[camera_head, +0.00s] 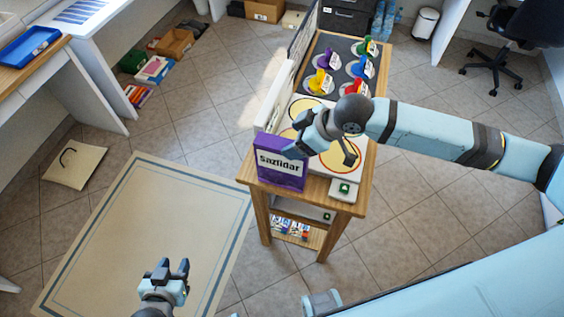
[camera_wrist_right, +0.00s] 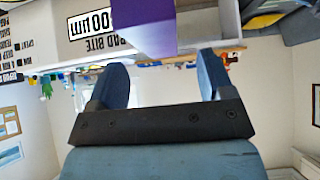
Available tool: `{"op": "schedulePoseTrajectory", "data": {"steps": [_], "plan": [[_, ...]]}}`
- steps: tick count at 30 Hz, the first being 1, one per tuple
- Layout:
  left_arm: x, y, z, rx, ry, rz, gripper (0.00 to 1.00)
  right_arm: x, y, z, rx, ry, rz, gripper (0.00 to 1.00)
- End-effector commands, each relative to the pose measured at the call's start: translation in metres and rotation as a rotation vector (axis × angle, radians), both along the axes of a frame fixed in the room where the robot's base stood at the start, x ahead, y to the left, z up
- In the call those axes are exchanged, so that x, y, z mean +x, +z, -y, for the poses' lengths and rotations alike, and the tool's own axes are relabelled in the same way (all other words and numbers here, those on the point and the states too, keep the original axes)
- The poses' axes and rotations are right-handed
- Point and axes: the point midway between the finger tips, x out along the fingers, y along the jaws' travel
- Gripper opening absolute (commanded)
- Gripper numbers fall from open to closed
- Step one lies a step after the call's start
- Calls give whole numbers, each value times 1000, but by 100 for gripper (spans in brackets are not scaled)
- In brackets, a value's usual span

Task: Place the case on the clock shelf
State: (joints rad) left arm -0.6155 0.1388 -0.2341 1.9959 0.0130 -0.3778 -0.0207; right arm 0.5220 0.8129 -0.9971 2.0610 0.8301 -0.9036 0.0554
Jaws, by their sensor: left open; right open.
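The case is a purple box (camera_head: 281,163) lettered "sazlidar", standing upright at the near left corner of a wooden table (camera_head: 345,207). My right gripper (camera_head: 296,143) is open at the case's upper right edge; whether it touches is unclear. In the right wrist view, a purple surface (camera_wrist_right: 151,27), likely the case, shows at the top, beyond the open fingers (camera_wrist_right: 163,85). My left gripper (camera_head: 172,268) is open and empty, over the beige rug. No clock shows, so I cannot tell which shelf is the clock shelf.
A dark board (camera_head: 333,58) with coloured pieces covers the table's far end. A white panel rises along its left edge. A lower shelf (camera_head: 297,231) holds small items. The rug (camera_head: 130,215) lies left of the table.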

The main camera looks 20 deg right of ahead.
Motion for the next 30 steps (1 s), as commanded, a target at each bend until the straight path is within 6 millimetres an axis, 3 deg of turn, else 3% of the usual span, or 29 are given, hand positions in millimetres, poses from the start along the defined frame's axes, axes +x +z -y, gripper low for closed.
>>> {"op": "schedulePoseTrajectory", "data": {"steps": [14,22,30], "plan": [[1,10,0,1,-1,0,43,19,-41,-26,0,-1,1,74],[0,8,0,2,-1,-3,43,21,-45,-29,-1,0,1,74],[0,8,0,2,-1,-3,43,21,-44,-28,-1,0,1,15]]}}
